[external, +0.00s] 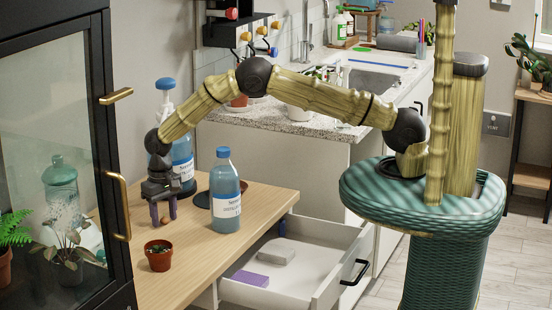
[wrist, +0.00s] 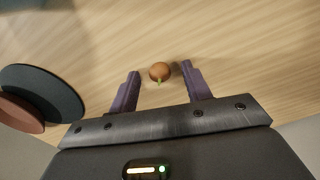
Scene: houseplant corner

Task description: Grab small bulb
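The small bulb (wrist: 160,71) is round and orange-brown with a small green tip. In the wrist view it lies on the wooden surface between and slightly beyond my fingertips. It also shows in the external view (external: 165,220), low beside my fingers. My gripper (wrist: 158,72) is open, with its two purple fingers apart on either side of the bulb and a gap to each. In the external view my gripper (external: 163,222) points down at the wooden counter (external: 200,262). Whether the fingers touch the counter I cannot tell.
A blue bottle (external: 225,195) stands to the right and a spray bottle (external: 182,160) behind. A glass-door cabinet (external: 60,150) is close on the left. A drawer (external: 300,265) hangs open at right.

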